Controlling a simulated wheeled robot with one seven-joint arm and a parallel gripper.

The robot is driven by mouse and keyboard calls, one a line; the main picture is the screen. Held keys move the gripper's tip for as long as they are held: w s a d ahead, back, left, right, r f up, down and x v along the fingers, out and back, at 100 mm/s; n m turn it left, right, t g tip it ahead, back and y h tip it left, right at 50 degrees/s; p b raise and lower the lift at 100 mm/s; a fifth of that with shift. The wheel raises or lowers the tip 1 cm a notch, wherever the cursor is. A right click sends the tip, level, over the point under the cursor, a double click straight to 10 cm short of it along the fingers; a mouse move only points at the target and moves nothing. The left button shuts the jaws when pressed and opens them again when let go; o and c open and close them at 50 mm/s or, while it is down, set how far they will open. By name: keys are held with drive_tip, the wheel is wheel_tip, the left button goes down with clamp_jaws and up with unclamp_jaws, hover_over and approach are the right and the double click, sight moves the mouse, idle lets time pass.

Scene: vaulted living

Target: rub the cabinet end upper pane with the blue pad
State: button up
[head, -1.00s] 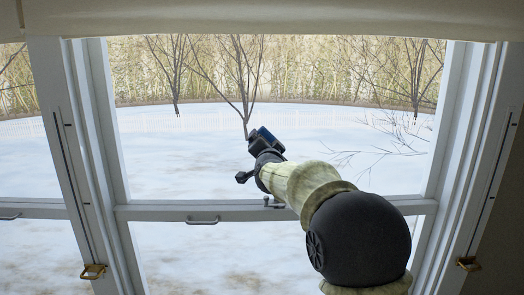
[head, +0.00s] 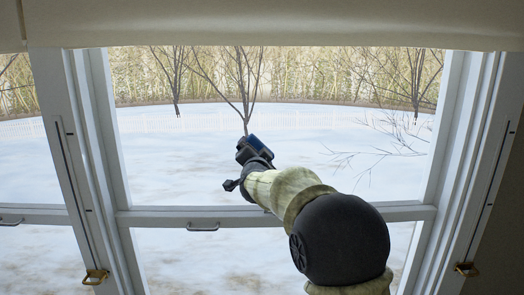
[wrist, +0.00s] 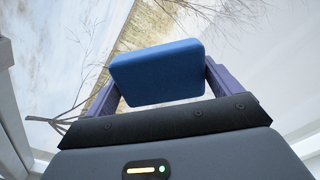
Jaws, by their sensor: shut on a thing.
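The upper pane (head: 330,160) is a large clear window pane in a white frame, with snow and trees behind it. My gripper (head: 254,146) is in front of this pane, a little left of its middle and above the cross rail. In the wrist view my gripper (wrist: 160,90) is shut on the blue pad (wrist: 160,72), a flat rounded block held between the two fingers. Only a small part of the blue pad shows in the head view (head: 259,147). I cannot tell whether the pad touches the glass.
A white cross rail (head: 165,217) with a grey handle (head: 203,227) runs below the pane. Brass latches (head: 95,277) sit low on the side frames. A pale blind (head: 280,25) hangs across the top.

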sight(227, 151)
drive_tip(key=shift+a, duration=0.4)
drive_tip(key=shift+a+p, duration=0.95)
drive_tip(key=shift+a, duration=0.5)
drive_tip(key=shift+w+a+f+p, duration=0.1)
drive_tip(key=shift+a+p, duration=0.2)
drive_tip(key=shift+a, duration=0.3)
drive_tip(key=shift+a+p, duration=1.25)
drive_tip(key=shift+a, duration=0.7)
